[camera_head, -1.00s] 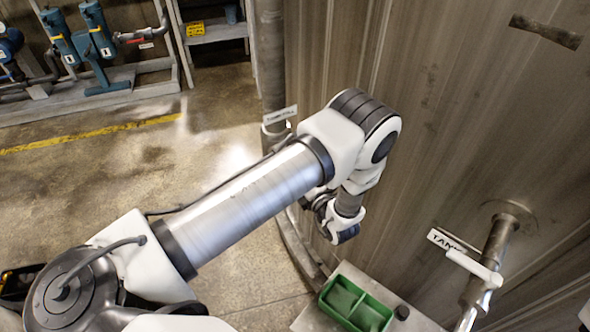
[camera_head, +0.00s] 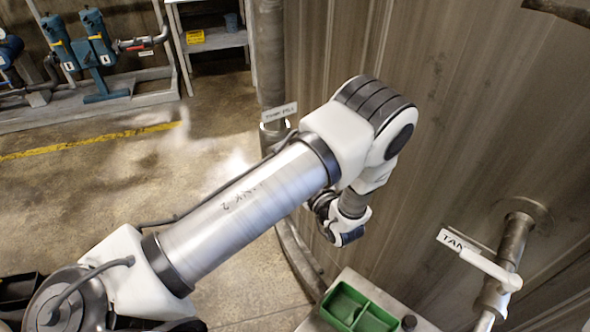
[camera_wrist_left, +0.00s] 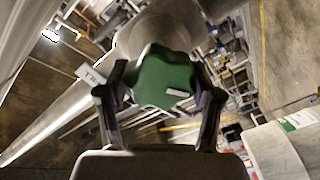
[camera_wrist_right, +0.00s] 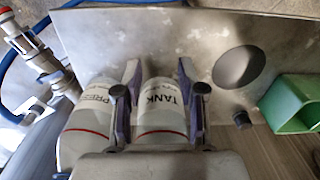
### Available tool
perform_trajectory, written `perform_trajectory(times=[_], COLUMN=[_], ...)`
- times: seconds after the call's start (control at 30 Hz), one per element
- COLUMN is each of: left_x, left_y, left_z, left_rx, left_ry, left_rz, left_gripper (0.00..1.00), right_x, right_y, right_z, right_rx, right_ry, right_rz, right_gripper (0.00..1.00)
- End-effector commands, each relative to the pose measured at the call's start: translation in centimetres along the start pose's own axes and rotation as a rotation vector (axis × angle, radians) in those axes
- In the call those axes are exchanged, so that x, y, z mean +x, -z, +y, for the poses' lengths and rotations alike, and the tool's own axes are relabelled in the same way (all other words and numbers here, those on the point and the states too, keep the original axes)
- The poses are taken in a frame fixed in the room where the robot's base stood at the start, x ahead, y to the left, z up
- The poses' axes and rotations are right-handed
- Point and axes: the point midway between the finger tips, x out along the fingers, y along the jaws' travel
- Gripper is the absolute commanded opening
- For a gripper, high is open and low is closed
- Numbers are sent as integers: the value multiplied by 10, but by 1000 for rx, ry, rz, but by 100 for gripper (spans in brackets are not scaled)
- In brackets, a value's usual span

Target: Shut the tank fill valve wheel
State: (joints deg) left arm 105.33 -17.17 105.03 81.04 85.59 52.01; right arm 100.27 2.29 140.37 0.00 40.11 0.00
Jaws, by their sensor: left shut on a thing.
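The tank fill valve wheel (camera_wrist_left: 163,80) is a green, lobed handwheel in the left wrist view, with pipework behind it. My left gripper (camera_wrist_left: 160,95) is shut on it, one finger on each side of the rim. In the head view my left gripper (camera_head: 343,228) is by the tank wall, partly hidden by its own wrist, and the wheel is hidden there. A white tag (camera_head: 280,112) hangs at the standing pipe beside the tank. My right gripper (camera_wrist_right: 158,95) is open, its fingers over a white canister marked TANK (camera_wrist_right: 160,108); I cannot tell whether they touch.
The tank wall (camera_head: 430,110) fills the right side. A pipe with a white lever (camera_head: 490,268) and a TANK tag (camera_head: 458,243) sticks out of it. A green bin (camera_head: 355,308) sits on a grey surface below. The floor at left (camera_head: 120,190) is clear.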

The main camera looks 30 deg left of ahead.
Motion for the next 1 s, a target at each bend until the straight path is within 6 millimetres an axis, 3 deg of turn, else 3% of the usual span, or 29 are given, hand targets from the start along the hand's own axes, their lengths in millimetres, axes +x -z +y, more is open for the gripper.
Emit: perform_trajectory(times=[1.0], left_x=[1], left_y=[-1], left_z=[6], left_rx=[961], left_ry=[-1], left_rz=[5], left_gripper=[31], right_x=[23], right_y=[0], right_z=[0], right_rx=[0], right_ry=[0], right_rz=[0], right_gripper=[40])
